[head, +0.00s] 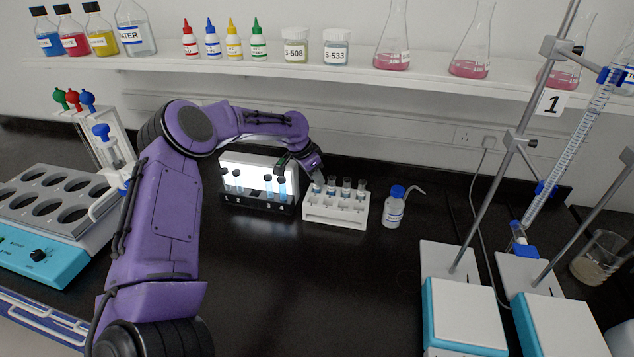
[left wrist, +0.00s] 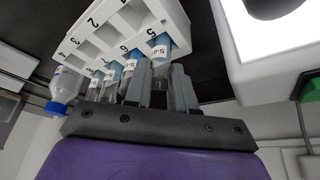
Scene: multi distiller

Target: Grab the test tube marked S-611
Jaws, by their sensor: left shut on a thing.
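A white test tube rack (head: 335,212) stands on the black bench, with several capped or stoppered-looking tubes holding blue liquid. My left gripper (head: 314,178) is at the rack's left end, above the leftmost tube. In the left wrist view, my left gripper (left wrist: 161,82) has its fingers on either side of a labelled test tube (left wrist: 159,48) at the end of the numbered rack (left wrist: 175,15), and is shut on it. The tube still sits in the rack. Its label starts with S, but I cannot read the rest. My right gripper is not in view.
A lit stand with tubes (head: 255,200) is just left of the rack. A wash bottle (head: 394,207) stands close on its right. Burette stands (head: 460,300) are at the right, and a block with round wells (head: 50,205) at the left. The front middle bench is clear.

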